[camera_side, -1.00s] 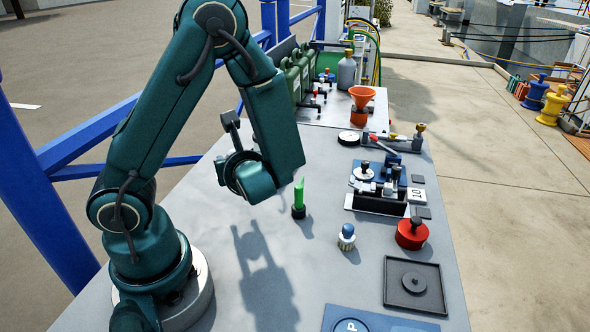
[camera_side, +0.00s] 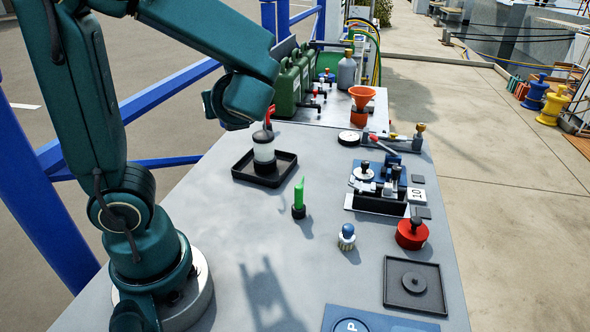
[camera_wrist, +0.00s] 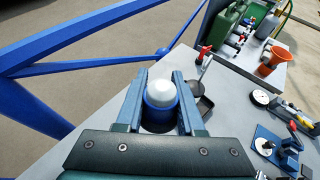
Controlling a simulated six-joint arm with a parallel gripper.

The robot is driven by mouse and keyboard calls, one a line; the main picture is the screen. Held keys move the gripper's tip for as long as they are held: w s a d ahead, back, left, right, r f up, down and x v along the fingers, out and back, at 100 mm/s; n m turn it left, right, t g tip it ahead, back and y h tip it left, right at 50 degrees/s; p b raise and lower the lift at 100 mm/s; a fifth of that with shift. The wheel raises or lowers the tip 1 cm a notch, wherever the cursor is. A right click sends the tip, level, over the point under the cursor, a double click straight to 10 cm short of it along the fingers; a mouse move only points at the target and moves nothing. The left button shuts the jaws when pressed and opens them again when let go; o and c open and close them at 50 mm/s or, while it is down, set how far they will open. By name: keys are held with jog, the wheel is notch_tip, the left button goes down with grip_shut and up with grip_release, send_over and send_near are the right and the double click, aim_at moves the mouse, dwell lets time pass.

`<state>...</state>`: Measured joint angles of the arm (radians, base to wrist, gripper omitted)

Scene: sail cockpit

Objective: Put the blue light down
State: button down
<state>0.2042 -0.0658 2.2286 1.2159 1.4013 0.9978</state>
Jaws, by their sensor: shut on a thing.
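In the wrist view the blue light (camera_wrist: 160,104), a blue band with a white dome, sits between the fingers of my gripper (camera_wrist: 160,84). The fingers are shut on its two sides. In the side view the wrist housing is at the upper left, over the far left of the table; the fingers and the blue light cannot be made out there.
A blue railing (camera_wrist: 95,63) runs beyond the table edge. Bare table lies around the green light.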

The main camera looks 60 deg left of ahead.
jog(key=s+d+f+n+g+h, duration=0.4)
jog(key=s+d+n+g+h, duration=0.15)
jog(key=n+g, duration=0.35)
jog(key=s+d+f+n+g+h, duration=0.35)
jog(key=d+n+g+h, duration=0.35)
jog(key=n, duration=0.3)
jog(key=w+d+r+n+t+h, duration=0.3)
jog(key=w+d+n+t+h, duration=0.3)
jog(key=n+h, duration=0.5)
jog(key=w+r+n+t+h, duration=0.4)
jog(key=w+r+n+t, duration=0.2)
jog(key=w+n+t, duration=0.4)
send_over(352, 296)
notch_tip(352, 296, down, 17)
jog(key=shift+f, duration=2.25)
